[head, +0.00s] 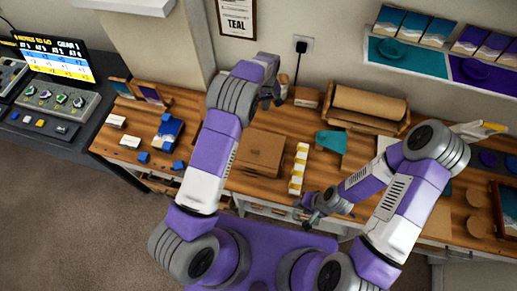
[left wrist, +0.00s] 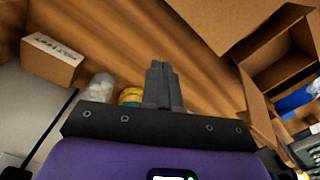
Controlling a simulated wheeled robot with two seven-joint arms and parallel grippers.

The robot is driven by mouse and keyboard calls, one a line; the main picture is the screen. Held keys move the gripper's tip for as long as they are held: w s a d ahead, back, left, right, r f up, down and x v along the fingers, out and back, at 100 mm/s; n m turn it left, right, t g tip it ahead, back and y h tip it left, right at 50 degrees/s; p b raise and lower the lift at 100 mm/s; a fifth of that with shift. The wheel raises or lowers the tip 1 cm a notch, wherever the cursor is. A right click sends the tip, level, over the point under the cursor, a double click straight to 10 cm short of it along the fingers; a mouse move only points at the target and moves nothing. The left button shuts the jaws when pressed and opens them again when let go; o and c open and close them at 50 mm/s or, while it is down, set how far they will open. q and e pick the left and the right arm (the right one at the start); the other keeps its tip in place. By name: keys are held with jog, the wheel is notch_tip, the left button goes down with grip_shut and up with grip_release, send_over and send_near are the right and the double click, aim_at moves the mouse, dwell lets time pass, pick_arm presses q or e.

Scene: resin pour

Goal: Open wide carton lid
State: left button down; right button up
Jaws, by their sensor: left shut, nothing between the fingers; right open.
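The wide brown carton (head: 262,150) sits on the wooden worktop near its middle, just right of my left forearm. Its top looks flat and closed in the head view. Brown cardboard panels (left wrist: 212,22) show at the upper right in the left wrist view, with a dark recess between them; I cannot tell whether this is an opened flap. My left gripper (head: 272,98) is behind the carton, near the wall, partly hidden by its wrist. Its fingers (left wrist: 163,75) are shut and empty, apart from the cardboard. My right gripper (head: 309,214) is open at the worktop's front edge, right of the carton.
A white-and-yellow strip (head: 299,169) stands close right of the carton, with a teal piece (head: 331,142) beyond. A small box (head: 307,97) and a paper roll (head: 368,103) are at the back. Blue pieces (head: 168,134) lie left. A power cord hangs from the wall outlet (head: 303,44).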

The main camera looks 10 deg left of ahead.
pick_arm(q)
jog(key=shift+w+f, duration=0.15)
jog(key=shift+w, duration=0.2)
notch_tip(320, 180, up, 9)
jog(key=p, duration=0.5)
dwell(0.4)
dwell(0.7)
